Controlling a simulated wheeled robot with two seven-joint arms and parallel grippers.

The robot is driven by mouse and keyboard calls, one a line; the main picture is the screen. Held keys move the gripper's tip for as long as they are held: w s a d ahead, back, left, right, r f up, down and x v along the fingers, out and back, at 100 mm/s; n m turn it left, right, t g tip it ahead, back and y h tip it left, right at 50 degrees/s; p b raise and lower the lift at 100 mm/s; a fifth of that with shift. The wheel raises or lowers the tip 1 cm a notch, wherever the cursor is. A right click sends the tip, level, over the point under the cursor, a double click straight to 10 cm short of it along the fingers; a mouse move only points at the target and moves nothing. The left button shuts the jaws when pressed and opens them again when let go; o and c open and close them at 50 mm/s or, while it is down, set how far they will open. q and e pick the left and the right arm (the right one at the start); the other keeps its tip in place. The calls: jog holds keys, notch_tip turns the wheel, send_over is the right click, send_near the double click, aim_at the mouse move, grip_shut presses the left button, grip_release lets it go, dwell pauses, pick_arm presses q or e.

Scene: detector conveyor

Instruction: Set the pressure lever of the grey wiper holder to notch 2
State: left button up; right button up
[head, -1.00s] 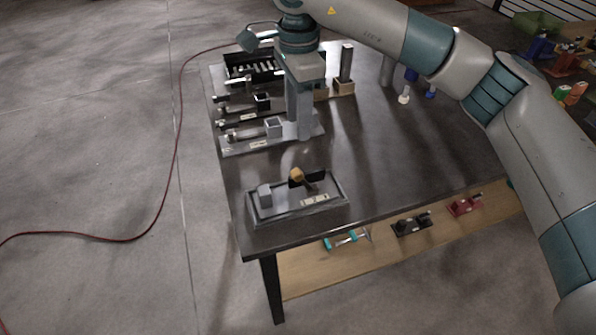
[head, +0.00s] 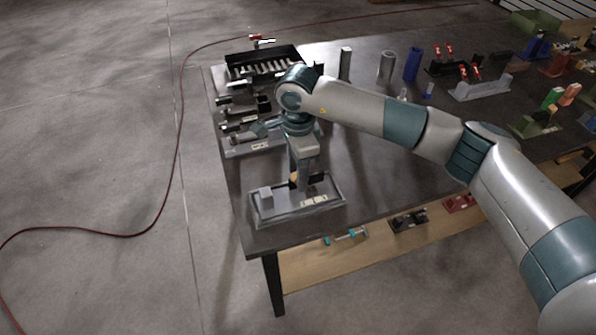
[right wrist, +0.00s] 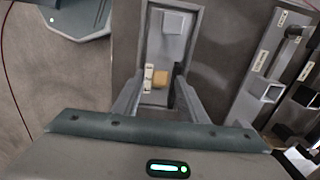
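The grey wiper holder (head: 278,215) is a shallow grey tray at the front left corner of the table. A grey block (head: 266,197) stands at its left end, and a pale marked label (head: 314,200) lies at its front. The lever's tan knob (head: 293,180) is partly hidden by my right gripper (head: 303,183), which points down just over it. In the right wrist view the tan knob (right wrist: 162,79) shows beyond and between the spread fingers (right wrist: 158,100), beside the label (right wrist: 148,78). I cannot read the lever's notch. My left gripper is not in view.
Several other fixtures (head: 247,147) line the table's left edge behind the holder, with a dark box (head: 264,66) of pale pieces beyond. A blue cylinder (head: 412,64) and grey cylinder (head: 387,65) stand farther back. Tabletop right of the holder (head: 385,185) is clear.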

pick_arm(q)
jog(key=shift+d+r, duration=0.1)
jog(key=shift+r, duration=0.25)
pick_arm(e)
jog(key=shift+f, duration=0.95)
